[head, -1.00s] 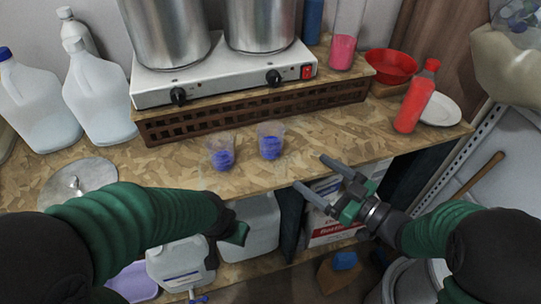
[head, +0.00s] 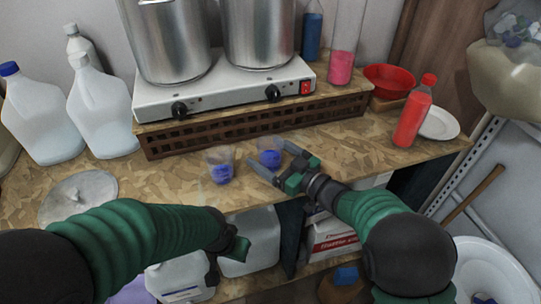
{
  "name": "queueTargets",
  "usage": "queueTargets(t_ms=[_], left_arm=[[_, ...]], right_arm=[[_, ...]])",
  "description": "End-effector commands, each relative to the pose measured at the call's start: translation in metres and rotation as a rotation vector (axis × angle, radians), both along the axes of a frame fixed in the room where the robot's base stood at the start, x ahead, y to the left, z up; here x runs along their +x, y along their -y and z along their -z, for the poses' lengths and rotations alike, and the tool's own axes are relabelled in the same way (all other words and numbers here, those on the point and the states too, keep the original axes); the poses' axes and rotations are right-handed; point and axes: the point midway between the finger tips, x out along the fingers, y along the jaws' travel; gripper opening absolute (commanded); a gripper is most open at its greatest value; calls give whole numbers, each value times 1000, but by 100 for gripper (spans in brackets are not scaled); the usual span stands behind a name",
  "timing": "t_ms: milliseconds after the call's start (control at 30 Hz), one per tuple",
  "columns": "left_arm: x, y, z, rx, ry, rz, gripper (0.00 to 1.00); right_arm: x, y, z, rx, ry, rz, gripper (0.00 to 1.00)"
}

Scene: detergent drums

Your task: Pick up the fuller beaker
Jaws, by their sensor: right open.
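Two small clear beakers with blue-purple contents stand upright on the chipboard table (head: 330,150). The left beaker (head: 220,172) stands apart from both grippers. The right beaker (head: 270,157) looks slightly fuller, though the difference is small. My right gripper (head: 270,156) is open, with one finger on each side of the right beaker's near part; I cannot tell whether they touch it. My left gripper (head: 236,249) hangs in front of the table's edge, below the tabletop. Its fingers are not clearly visible.
A white hot plate (head: 225,88) with two steel pots stands on a brown crate (head: 255,122) behind the beakers. A round metal lid (head: 75,197) lies left. A red bottle (head: 412,112) stands right, beside a white plate (head: 440,123). White jugs (head: 100,112) stand far left.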

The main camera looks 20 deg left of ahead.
Motion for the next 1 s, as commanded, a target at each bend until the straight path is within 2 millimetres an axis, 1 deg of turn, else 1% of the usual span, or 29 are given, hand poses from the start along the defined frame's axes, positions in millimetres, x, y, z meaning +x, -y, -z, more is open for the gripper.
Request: queueTargets(t_ms=[133, 167, 667, 1000], left_arm=[[0, 0, 0, 0, 0, 0, 36], [0, 0, 0, 0, 0, 0, 36], [0, 0, 0, 0, 0, 0, 36], [0, 0, -1, 0, 0, 0, 36]], right_arm=[[0, 0, 0, 0, 0, 0, 84], [0, 0, 0, 0, 0, 0, 82], [0, 0, 0, -1, 0, 1, 16], [0, 0, -3, 0, 1, 1, 15]])
